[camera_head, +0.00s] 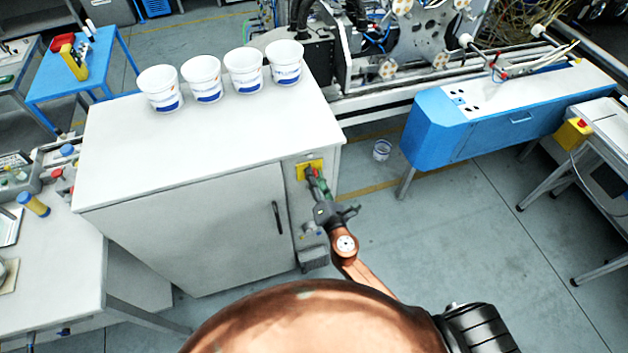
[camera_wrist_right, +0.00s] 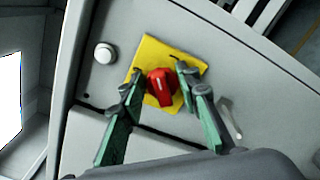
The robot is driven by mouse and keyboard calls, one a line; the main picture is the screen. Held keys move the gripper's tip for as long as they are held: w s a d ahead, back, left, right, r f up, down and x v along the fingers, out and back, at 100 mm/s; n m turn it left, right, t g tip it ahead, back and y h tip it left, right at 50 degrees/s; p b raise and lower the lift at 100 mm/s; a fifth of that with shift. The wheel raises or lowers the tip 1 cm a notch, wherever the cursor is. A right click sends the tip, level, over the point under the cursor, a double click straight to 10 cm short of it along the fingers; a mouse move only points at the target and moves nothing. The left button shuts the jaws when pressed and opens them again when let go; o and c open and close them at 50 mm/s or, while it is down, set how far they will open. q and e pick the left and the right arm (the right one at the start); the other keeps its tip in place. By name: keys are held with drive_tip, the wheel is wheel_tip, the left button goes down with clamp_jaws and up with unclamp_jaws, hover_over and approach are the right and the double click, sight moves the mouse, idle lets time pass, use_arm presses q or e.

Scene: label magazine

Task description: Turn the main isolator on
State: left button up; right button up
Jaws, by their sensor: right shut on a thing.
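The main isolator is a red rotary knob (camera_wrist_right: 161,86) on a yellow plate (camera_wrist_right: 150,52) on the cabinet's front panel. In the wrist view the knob's grip runs roughly up and down, across the tilted plate. My right gripper (camera_wrist_right: 160,84) has its green-padded fingers on either side of the knob and is shut on it. In the head view the right gripper (camera_head: 316,180) reaches the yellow plate (camera_head: 302,172) and mostly covers the knob. My left gripper is in neither view.
The isolator sits at the right end of the white cabinet (camera_head: 190,235), beside a door with a dark handle (camera_head: 277,217). Several white tubs (camera_head: 203,80) stand on top. A pale round button (camera_wrist_right: 104,53) is near the plate.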

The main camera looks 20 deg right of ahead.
drive_tip(key=shift+d+f+m+b, duration=0.15)
drive_tip(key=shift+m+b, duration=0.7)
drive_tip(key=shift+m, duration=1.2)
drive_tip(key=shift+f+m+b, duration=0.25)
drive_tip(key=shift+m+b, duration=0.6)
drive_tip(key=shift+m, duration=1.2)
drive_tip(key=o, duration=1.2)
drive_tip(key=shift+c, duration=0.2)
drive_tip(key=s, duration=1.2)
drive_tip(key=shift+d, duration=0.2)
